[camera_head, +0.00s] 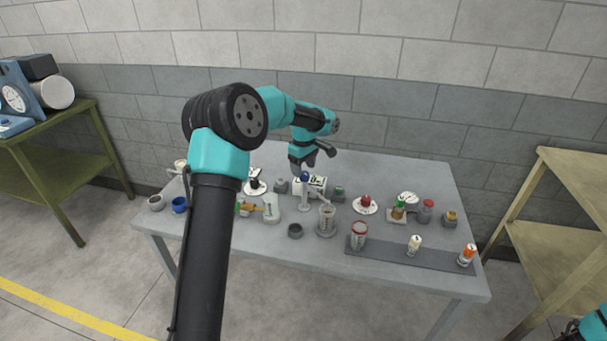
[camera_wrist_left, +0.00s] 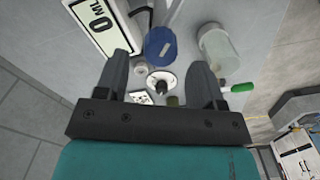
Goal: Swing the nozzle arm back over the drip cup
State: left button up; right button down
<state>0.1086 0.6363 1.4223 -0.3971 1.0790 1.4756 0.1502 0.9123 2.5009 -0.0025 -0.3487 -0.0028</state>
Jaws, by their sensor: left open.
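A grey dispenser post with a blue cap (camera_head: 305,177) stands mid-table. In the left wrist view the blue cap (camera_wrist_left: 160,45) lies just beyond the fingertips. A pale nozzle arm (camera_head: 317,195) appears to reach from the post toward a clear jug (camera_head: 326,221). A small dark cup (camera_head: 295,231), likely the drip cup, stands left of the jug, apart from the nozzle arm. My left gripper (camera_head: 313,160) is open and empty, above and behind the post; its fingers (camera_wrist_left: 160,75) show spread in the wrist view. My right gripper is not in view.
A display box (camera_head: 318,184) stands behind the post; it reads 0 ML in the wrist view (camera_wrist_left: 97,22). A clear bottle (camera_head: 271,208) stands left.

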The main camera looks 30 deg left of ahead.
aim_at(303, 173)
pick_arm(q)
jog(key=shift+f, duration=1.6)
grip_shut()
